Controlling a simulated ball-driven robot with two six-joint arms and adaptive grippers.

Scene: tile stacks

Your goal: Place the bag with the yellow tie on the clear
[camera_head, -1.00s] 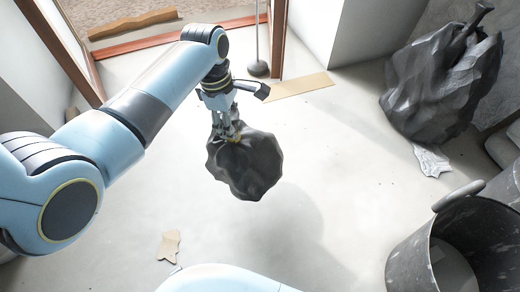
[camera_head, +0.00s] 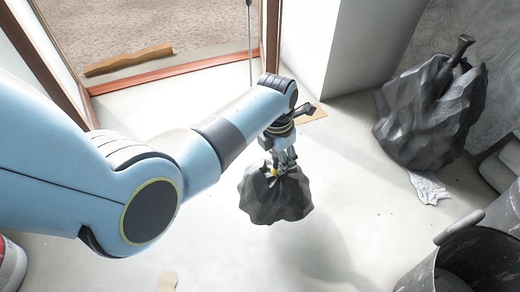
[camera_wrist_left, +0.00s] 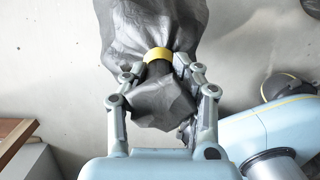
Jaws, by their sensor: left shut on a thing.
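The dark grey bag with the yellow tie (camera_head: 275,198) hangs below my left gripper (camera_head: 284,165) in the middle of the head view. My left gripper is shut on the bag's neck. In the left wrist view the bag (camera_wrist_left: 150,30) shows between the two fingers of the left gripper (camera_wrist_left: 160,85), with the yellow tie (camera_wrist_left: 166,54) around its neck. A shadow lies on the floor below and right of the bag, and the bag looks apart from the floor. My right gripper is not in view.
A larger dark bag (camera_head: 430,115) stands against the wall at the right. A crumpled paper (camera_head: 429,188) lies in front of it. A black bucket (camera_head: 470,260) stands at the lower right. A wood piece (camera_head: 128,60) lies beyond the doorway sill. The middle floor is clear.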

